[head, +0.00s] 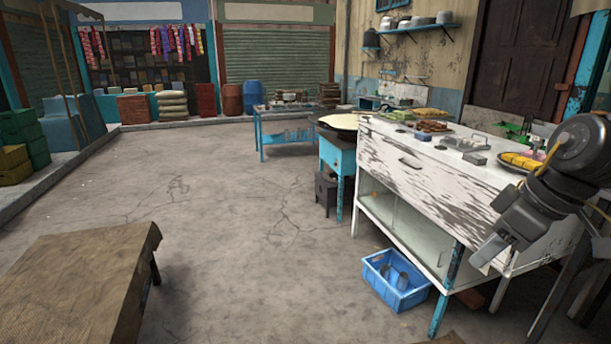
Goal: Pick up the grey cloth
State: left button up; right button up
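I cannot make out a grey cloth for certain in the head view. Small grey items lie on the white counter (415,178), among them a grey block (475,158) and a flat grey tray-like piece (466,143); they are too small to tell whether any is cloth. My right gripper (490,251) hangs at the right, in front of the counter's near end, pointing down and left. Its fingers are seen from the side, so their opening does not show, and I see nothing held. My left gripper is out of view.
A blue crate (378,284) with grey metal vessels stands on the floor under the counter. A yellow-food plate (517,162) is near my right arm. A wooden table (75,290) is at front left. A blue table (275,122) stands farther back. The middle floor is clear.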

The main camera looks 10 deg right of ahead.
aim_at(472, 158)
jog(key=i, duration=2.45)
jog(key=z, duration=2.6)
jog(key=i, duration=1.45)
jog(key=u, duration=1.65)
